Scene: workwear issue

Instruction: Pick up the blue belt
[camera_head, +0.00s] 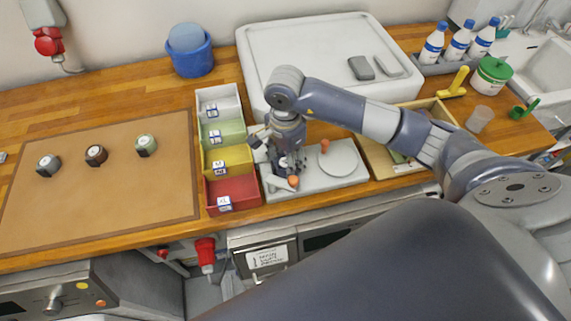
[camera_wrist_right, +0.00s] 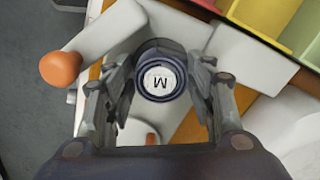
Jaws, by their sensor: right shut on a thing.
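The blue belt (camera_wrist_right: 160,78) is a dark blue roll with a white disc marked M, seen in the right wrist view. My right gripper (camera_wrist_right: 160,88) has a finger on each side of it and is shut on it. In the head view my right gripper (camera_head: 288,168) points down over the left part of a grey device (camera_head: 318,180) with orange knobs. The belt is largely hidden there by the gripper. I cannot tell whether it touches the device. My left gripper is not in view.
Three other rolled belts (camera_head: 96,155) lie on the brown mat (camera_head: 105,195). A row of white, green, yellow and red bins (camera_head: 233,190), with size labels, stands just left of the device. A wooden tray (camera_head: 378,160) is at its right. Bottles (camera_head: 457,47) stand at the back right.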

